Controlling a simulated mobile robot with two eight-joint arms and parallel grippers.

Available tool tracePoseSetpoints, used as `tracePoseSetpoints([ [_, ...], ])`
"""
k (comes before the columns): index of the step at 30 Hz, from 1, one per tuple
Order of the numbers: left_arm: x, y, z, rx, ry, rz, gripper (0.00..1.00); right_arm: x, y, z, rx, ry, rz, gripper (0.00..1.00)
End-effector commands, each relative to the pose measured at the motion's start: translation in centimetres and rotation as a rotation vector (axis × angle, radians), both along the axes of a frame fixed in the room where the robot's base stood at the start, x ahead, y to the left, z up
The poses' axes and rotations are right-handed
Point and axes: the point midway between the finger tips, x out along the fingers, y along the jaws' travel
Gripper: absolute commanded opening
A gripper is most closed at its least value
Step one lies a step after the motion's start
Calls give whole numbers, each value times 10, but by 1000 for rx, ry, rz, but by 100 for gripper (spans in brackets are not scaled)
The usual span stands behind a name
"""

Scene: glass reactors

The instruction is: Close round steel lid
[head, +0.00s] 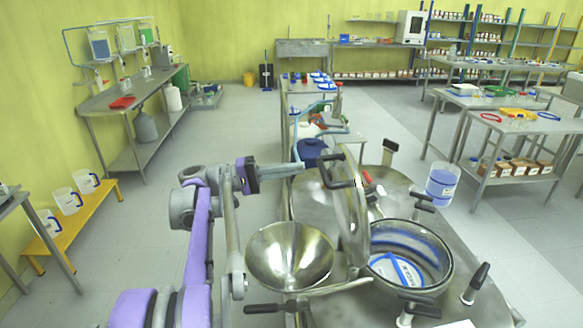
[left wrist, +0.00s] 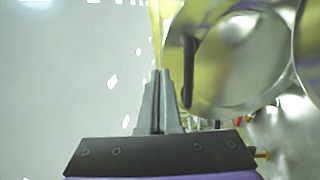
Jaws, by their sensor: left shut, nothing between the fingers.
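The round steel lid (head: 354,222) stands open, seen nearly edge-on, on the left side of a round reactor opening (head: 441,256). A dark bar handle (head: 343,184) sticks out from the lid toward the left. My left gripper (head: 302,168) is shut and empty, just left of the lid's upper part and apart from the handle. In the left wrist view the shut fingers (left wrist: 159,76) point up the picture, with the shiny lid (left wrist: 240,62) and its dark handle (left wrist: 189,72) to their right. My right gripper is not in view.
A steel bowl (head: 290,252) sits left of the lid, below my left arm. Black-handled clamps (head: 475,283) stand around the opening. A clear bucket with blue contents (head: 442,185) is at the right.

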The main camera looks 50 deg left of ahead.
Motion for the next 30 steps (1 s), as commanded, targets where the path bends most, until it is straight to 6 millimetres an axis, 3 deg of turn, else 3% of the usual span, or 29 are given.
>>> tracePoseSetpoints([
  [6, 38, -32, 8, -2, 0, -4, 0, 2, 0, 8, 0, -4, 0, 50],
  [12, 63, -52, 11, 0, 0, -3, 0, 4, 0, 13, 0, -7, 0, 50],
  [18, 74, -60, 12, 0, 1, -1, 0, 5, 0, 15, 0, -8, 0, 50],
  [30, 75, -60, 12, 1, 3, 0, 0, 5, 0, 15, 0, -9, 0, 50],
])
